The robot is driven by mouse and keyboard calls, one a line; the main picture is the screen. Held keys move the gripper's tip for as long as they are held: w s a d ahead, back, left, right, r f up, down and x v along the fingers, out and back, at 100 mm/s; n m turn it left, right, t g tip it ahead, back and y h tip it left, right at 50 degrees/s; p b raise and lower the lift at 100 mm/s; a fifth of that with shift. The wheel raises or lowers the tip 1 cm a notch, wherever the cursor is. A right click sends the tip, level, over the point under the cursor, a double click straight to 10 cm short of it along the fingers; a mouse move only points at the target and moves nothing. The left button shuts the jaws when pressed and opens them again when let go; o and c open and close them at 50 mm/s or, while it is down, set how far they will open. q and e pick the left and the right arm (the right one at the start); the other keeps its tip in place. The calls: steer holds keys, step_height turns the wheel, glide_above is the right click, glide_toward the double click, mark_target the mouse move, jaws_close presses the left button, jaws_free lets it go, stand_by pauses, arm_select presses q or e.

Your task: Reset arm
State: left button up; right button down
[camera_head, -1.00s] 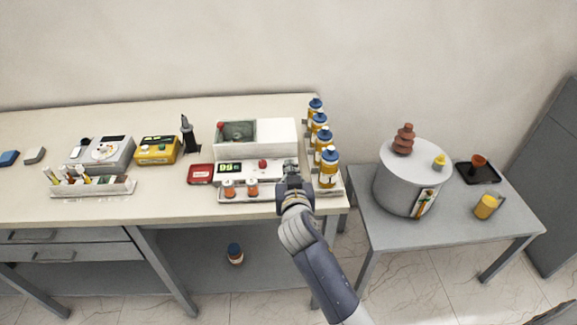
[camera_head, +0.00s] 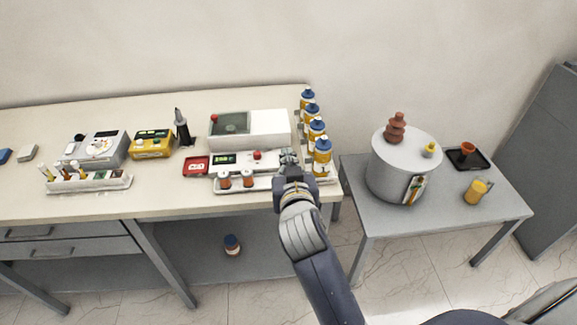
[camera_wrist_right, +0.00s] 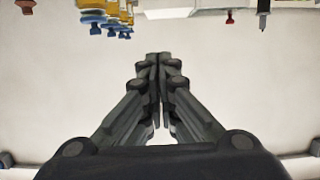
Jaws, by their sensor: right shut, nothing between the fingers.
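My right gripper (camera_head: 288,160) is in front of the white bench machine's right end in the head view, near the front edge of the long table (camera_head: 100,206). In the right wrist view its fingers (camera_wrist_right: 159,60) meet at the tips, with nothing held between them. The arm reaches in from the lower right. A grey transformer drum (camera_head: 395,180) with a brown bushing (camera_head: 396,127) and a small yellow part (camera_head: 430,149) on top stands on the side table, apart from the gripper. My left gripper is not in view.
Several blue-capped yellow bottles (camera_head: 322,158) stand right beside the gripper. A yellow mug (camera_head: 475,191) and black tray (camera_head: 480,163) are on the side table (camera_head: 440,225).

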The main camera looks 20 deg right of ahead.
steer(key=shift+s+a+r, duration=0.1)
steer(key=shift+s+r, duration=0.1)
steer(key=shift+s, duration=0.2)
